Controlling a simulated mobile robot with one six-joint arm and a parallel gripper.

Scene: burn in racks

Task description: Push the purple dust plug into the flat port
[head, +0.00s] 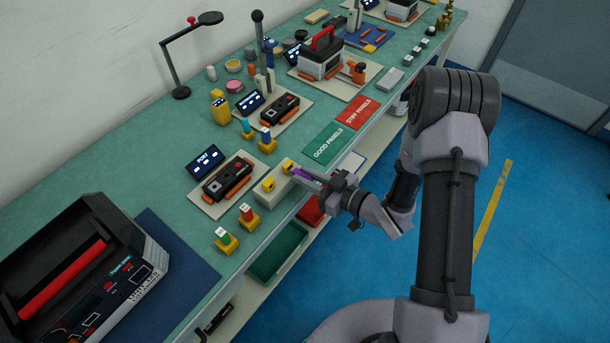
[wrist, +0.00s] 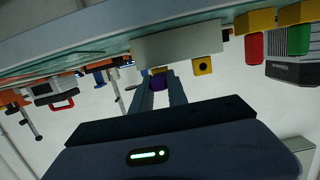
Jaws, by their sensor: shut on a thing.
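My gripper (head: 312,180) is shut on the purple dust plug (head: 301,173) beside a pale block (head: 277,187) at the bench's front edge. The block bears two yellow ports. The plug points at the farther port (head: 287,166) and is close to it; I cannot tell whether they touch. In the wrist view, which is upside down, the plug (wrist: 158,83) sits between my fingertips and covers most of the port behind it. The other port (wrist: 202,66) shows a small dark hole. The shape of the covered port's opening is hidden.
A device panel (head: 228,181) lies behind the block, with a dark screen (head: 205,161) marked PORT. Yellow stands with coloured plugs (head: 248,214) stand to the left and behind. A green panel mat (head: 327,143) is to the right. A green bin (head: 278,252) is below the bench edge.

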